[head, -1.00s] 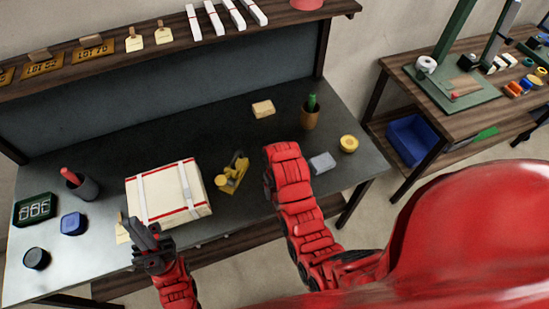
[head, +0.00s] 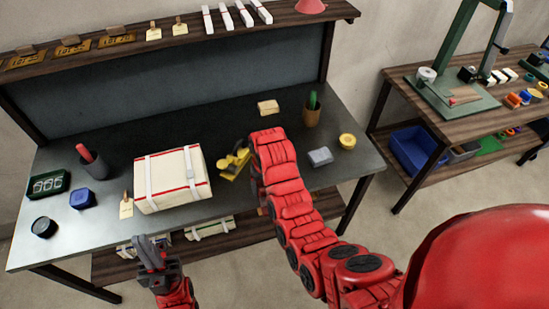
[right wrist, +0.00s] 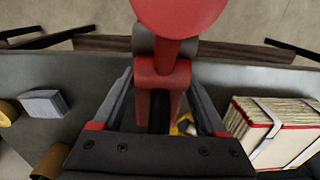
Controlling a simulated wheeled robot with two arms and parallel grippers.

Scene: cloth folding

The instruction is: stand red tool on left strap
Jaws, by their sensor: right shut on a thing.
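My right gripper (right wrist: 161,115) is shut on the red tool (right wrist: 165,70), which has a round red head and a forked red body. It holds the tool off to one side of the box, which shows at the right in the right wrist view (right wrist: 275,135). In the head view my right arm hides this gripper and the tool. My left gripper (head: 152,240) is open and empty in front of the bench edge.
A yellow tool (head: 235,162) stands right of the box, close to my right arm. A cup with a red-handled item (head: 93,163), a blue block (head: 82,197) and a black round tin (head: 44,227) stand at the left. A grey block (head: 320,156) and a yellow roll (head: 347,141) are at the right.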

